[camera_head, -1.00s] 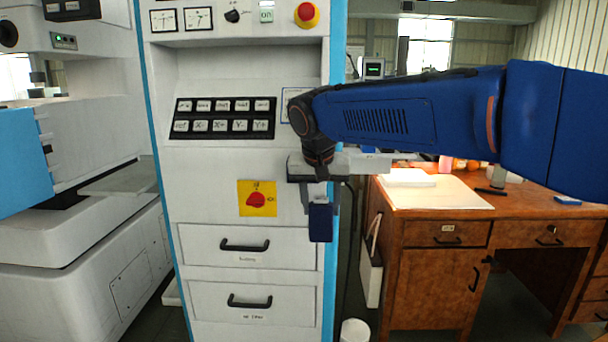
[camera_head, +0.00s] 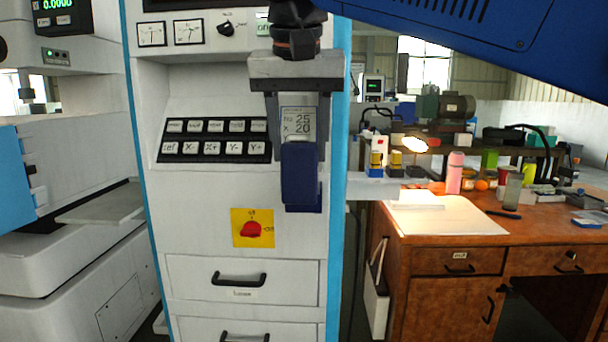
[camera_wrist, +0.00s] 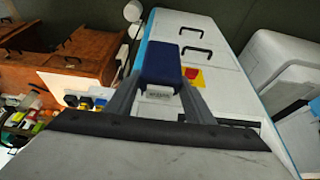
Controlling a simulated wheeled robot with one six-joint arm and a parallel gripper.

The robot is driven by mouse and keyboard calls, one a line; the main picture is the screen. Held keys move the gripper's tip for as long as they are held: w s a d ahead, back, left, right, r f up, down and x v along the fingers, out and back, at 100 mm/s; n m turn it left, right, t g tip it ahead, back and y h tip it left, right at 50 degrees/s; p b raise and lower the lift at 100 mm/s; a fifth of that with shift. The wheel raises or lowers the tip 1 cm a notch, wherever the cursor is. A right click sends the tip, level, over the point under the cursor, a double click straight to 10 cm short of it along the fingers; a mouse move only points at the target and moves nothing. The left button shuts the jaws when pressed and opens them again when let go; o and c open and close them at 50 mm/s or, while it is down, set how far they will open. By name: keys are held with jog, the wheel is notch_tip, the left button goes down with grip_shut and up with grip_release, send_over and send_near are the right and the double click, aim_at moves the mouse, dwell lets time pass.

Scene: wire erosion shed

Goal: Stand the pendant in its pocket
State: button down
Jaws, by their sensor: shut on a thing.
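My gripper (camera_head: 298,150) is shut on a dark blue block, which I take for the pendant (camera_head: 300,177). It hangs upright below the fingers, in front of the white machine cabinet. In the wrist view the same blue block (camera_wrist: 162,62) sits between the fingertips, with a small pale label at its near end. A darker blue patch shows behind its lower right edge; I cannot tell whether it is part of the pendant. I cannot make out the pocket for certain in either view.
The white cabinet (camera_head: 190,215) has a black key panel (camera_head: 215,140), a red knob on a yellow plate (camera_head: 252,228) and drawers. A white ledge (camera_head: 372,187) juts from its right side. A cluttered wooden desk (camera_head: 440,285) stands at right.

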jog(key=w, duration=1.6)
notch_tip(320, 180, down, 7)
jog(key=shift+w+d, duration=0.25)
jog(key=shift+w, duration=0.05)
jog(key=shift+f, duration=0.1)
jog(key=c, duration=0.8)
grip_release()
jog(key=shift+c, duration=0.2)
jog(key=v, duration=1.2)
jog(key=shift+d, duration=0.15)
